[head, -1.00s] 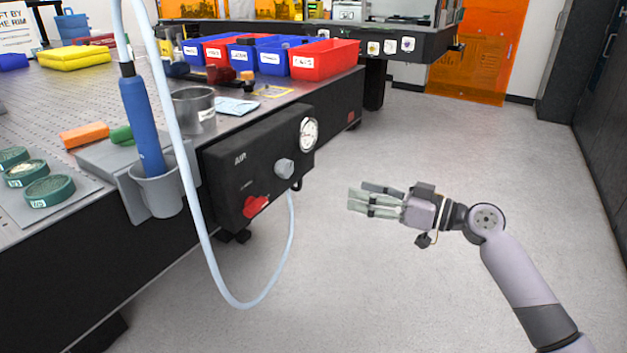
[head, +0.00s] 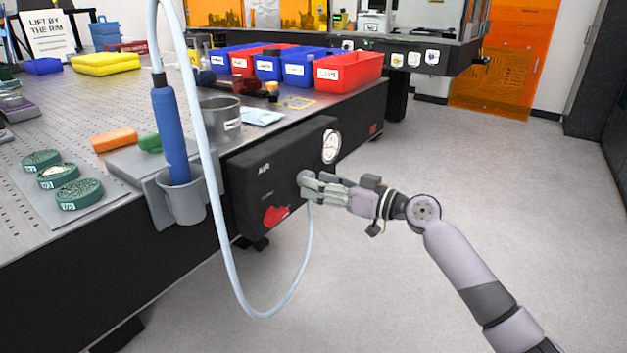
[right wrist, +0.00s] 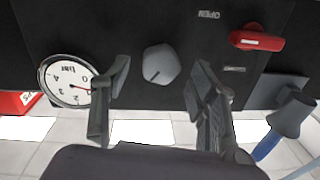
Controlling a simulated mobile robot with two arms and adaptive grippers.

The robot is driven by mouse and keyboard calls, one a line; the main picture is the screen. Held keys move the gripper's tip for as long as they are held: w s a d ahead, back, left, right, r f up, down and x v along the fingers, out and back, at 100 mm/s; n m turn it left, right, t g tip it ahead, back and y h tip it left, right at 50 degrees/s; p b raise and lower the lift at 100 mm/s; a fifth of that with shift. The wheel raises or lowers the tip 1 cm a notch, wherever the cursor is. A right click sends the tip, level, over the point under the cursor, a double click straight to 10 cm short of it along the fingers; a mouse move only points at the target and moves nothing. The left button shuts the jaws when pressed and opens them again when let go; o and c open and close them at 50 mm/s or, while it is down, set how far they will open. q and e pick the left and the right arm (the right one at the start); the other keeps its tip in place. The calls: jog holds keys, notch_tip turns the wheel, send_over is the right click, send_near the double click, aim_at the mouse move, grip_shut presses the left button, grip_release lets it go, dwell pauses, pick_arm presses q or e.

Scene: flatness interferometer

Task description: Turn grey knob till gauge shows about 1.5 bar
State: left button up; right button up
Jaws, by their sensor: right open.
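The grey knob (head: 305,177) is on the front of the black air panel (head: 250,178), partly hidden by my fingers. In the right wrist view the knob (right wrist: 161,64) shows whole between the fingers, with a gap on each side. My right gripper (head: 315,186) is open in front of it; its fingers (right wrist: 160,95) stand either side of the knob. The round white gauge (head: 331,147) sits to the knob's right; in the wrist view its dial (right wrist: 62,76) is upside down. Its red needle points toward the low end, below 2; the exact reading is unclear. My left gripper is out of view.
A red lever (head: 276,215) is on the panel, lower left of the knob. A pale hose (head: 233,270) loops below the panel. A blue-handled tool (head: 171,135) stands in a grey holder (head: 183,203) to the left. The floor to the right is clear.

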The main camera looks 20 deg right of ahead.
jog(key=shift+x, duration=1.05)
jog(key=shift+c, duration=0.5)
jog(key=c, duration=1.1)
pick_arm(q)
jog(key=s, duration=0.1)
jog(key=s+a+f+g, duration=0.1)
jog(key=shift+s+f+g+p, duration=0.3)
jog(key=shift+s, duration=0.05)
pick_arm(e)
jog(key=shift+o, duration=0.2)
jog(key=m, duration=0.4)
jog(key=shift+f+m, duration=0.1)
jog(key=shift+m, duration=0.2)
jog(key=o, duration=1.2)
jog(key=shift+c, duration=0.2)
